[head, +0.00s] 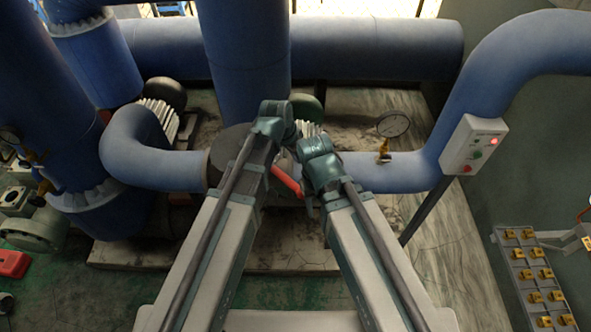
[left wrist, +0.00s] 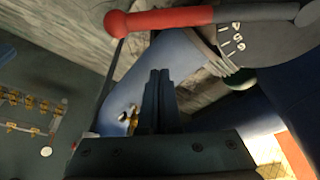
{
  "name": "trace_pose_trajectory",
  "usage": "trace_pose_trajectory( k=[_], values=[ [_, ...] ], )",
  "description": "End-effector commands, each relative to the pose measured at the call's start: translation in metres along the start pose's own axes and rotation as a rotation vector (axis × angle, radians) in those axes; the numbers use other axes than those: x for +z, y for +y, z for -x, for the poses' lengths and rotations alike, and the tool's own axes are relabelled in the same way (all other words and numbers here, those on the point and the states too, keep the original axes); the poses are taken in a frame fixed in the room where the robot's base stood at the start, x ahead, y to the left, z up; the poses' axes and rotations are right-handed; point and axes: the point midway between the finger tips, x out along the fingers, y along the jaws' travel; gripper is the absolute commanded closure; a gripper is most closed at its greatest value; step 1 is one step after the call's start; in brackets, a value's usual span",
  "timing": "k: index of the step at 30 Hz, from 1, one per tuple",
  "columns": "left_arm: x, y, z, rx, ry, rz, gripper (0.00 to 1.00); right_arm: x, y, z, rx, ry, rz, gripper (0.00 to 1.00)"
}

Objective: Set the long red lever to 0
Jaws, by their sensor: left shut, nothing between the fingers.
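The long red lever (head: 286,181) shows in the head view between my two arms, partly hidden by them. In the left wrist view the lever (left wrist: 170,20) lies across the top, with a round red knob at its left end and a dark shaft at its right. A dark dial plate (left wrist: 245,42) with white marks and digits sits below its right part; I cannot tell which digit it points to. My left gripper (left wrist: 159,75) is shut and empty, its fingertips below the lever in the picture and apart from it. My right gripper is hidden behind its own arm in the head view.
Thick blue pipes (head: 375,48) surround the lever. A pressure gauge (head: 392,124) stands on the pipe at right, beside a white control box (head: 475,144) with a red light. A board with yellow padlocks (head: 524,265) is at lower right, a red box (head: 14,263) at left.

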Motion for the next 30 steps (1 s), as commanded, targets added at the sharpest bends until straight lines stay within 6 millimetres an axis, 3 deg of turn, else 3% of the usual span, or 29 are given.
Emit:
trace_pose_trajectory(
  k=[14,30],
  values=[
    [0.001,0.0,-0.01,0.0,-0.001,0.001,1.0,-0.001,-0.001,-0.01,0.0,0.0,0.001,0.5],
    [0.002,0.0,-0.081,0.0,-0.001,0.001,1.0,-0.005,-0.007,-0.077,0.003,0.0,0.014,0.5]
  ],
)
